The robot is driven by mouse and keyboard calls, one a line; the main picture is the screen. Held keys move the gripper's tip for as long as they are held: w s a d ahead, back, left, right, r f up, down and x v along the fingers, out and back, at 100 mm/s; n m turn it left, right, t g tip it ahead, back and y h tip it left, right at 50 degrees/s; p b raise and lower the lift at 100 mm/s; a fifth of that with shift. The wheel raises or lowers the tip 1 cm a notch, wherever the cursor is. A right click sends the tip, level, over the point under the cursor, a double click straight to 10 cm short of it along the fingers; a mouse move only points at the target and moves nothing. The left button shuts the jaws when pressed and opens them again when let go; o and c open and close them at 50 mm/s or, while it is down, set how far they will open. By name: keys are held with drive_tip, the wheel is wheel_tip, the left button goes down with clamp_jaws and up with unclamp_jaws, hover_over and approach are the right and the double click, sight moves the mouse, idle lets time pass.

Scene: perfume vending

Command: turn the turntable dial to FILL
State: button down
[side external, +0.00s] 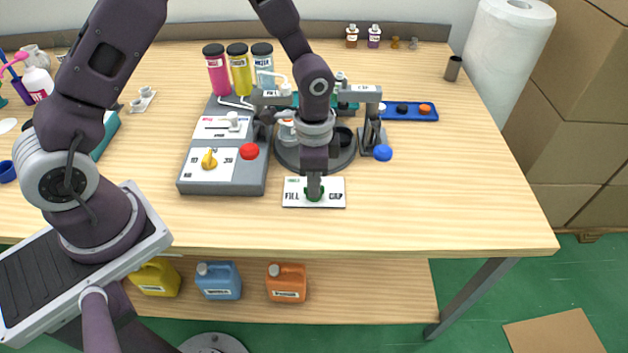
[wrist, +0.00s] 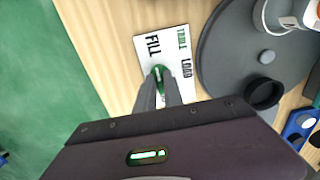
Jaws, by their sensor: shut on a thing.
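The turntable dial (side external: 315,194) is a small green knob on a white label plate (side external: 334,186) near the table's front edge. The plate reads FILL at its left end, and another word sits at its right end. In the wrist view the green dial (wrist: 158,71) shows between my fingers, on the plate (wrist: 172,37) with TABLE, FILL and LOAD printed on it. My gripper (side external: 314,188) points down and is shut on the dial. My fingers hide part of the dial, so I cannot tell exactly where it points.
The round dark turntable (side external: 290,157) stands just behind the plate. A grey control box (side external: 222,188) with a yellow knob (side external: 209,159) and a red button (side external: 250,152) is at the left. A blue knob (side external: 383,153) is at the right. The table's front right is clear.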

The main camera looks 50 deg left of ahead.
drive_tip(key=c, duration=1.5)
unclamp_jaws()
drive_tip(key=shift+o, duration=0.2)
wheel_tip(320, 180, up, 7)
drive_tip(key=shift+r, duration=0.1)
drive_tip(key=s+a+r+n+t+y, duration=0.1)
drive_tip(key=s+a+r+n+t, duration=0.1)
drive_tip(key=s+r, duration=0.45)
drive_tip(key=s+a+r+n+t, duration=0.1)
drive_tip(key=s+a+r+n, duration=0.2)
drive_tip(key=r, duration=0.6)
drive_tip(key=s+r+n+t+h, duration=0.1)
drive_tip(key=s+r+n+t, duration=0.1)
drive_tip(key=s, duration=0.9)
wheel_tip(320, 180, up, 2)
drive_tip(key=shift+n+t, duration=0.3)
drive_tip(key=shift+n, duration=0.6)
